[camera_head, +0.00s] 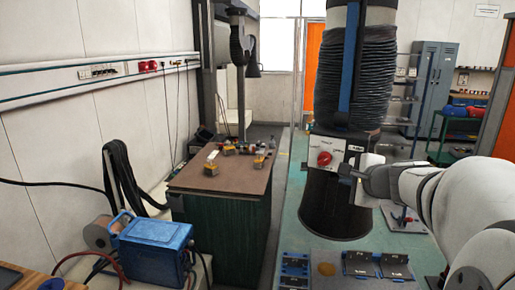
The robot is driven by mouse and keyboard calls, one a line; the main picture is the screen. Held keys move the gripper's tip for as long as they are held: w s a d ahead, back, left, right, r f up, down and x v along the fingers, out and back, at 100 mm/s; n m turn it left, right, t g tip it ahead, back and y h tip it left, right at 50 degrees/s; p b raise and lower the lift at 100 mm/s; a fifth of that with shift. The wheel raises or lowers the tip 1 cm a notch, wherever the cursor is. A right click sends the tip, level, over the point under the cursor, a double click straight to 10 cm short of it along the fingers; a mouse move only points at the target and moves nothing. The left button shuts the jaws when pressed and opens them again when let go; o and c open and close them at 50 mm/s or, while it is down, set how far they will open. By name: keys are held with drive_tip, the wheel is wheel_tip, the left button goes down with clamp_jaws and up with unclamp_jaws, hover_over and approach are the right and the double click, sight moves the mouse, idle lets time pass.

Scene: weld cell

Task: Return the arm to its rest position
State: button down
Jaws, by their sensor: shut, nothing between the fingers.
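My arm reaches in from the lower right, its pale links running to the left. My gripper (347,174) is at the end of it, small and dark grey, in front of the fume hood near the red rotary switch. The fingers are shut and nothing shows between them. The red switch (324,158) sits on a white panel on the hood (336,207), a little up and left of the fingertips. I cannot tell whether the fingers touch the panel.
The green table (300,245) holds blue-black fixtures (378,265) and a small orange disc (327,269) at the front. A brown-topped workbench (200,178) with small parts stands left. A blue welding unit (153,250) is at lower left. Lockers (432,85) stand at the back right.

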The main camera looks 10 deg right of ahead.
drive_tip(key=s+a+f+n+g+y, duration=0.2)
drive_tip(key=s+a+f+n+g, duration=0.5)
drive_tip(key=s+a+n, duration=0.55)
drive_tip(key=s+a+f+n+g+h, duration=0.1)
drive_tip(key=s+f+n+g+h, duration=0.1)
drive_tip(key=s+f+n, duration=0.5)
drive_tip(key=s+h, duration=0.1)
drive_tip(key=s, duration=0.2)
drive_tip(key=shift+s+a+h, duration=0.2)
drive_tip(key=shift+s+h, duration=0.1)
drive_tip(key=shift+s, duration=0.05)
drive_tip(key=shift+r+n, duration=0.1)
drive_tip(key=shift+n, duration=0.15)
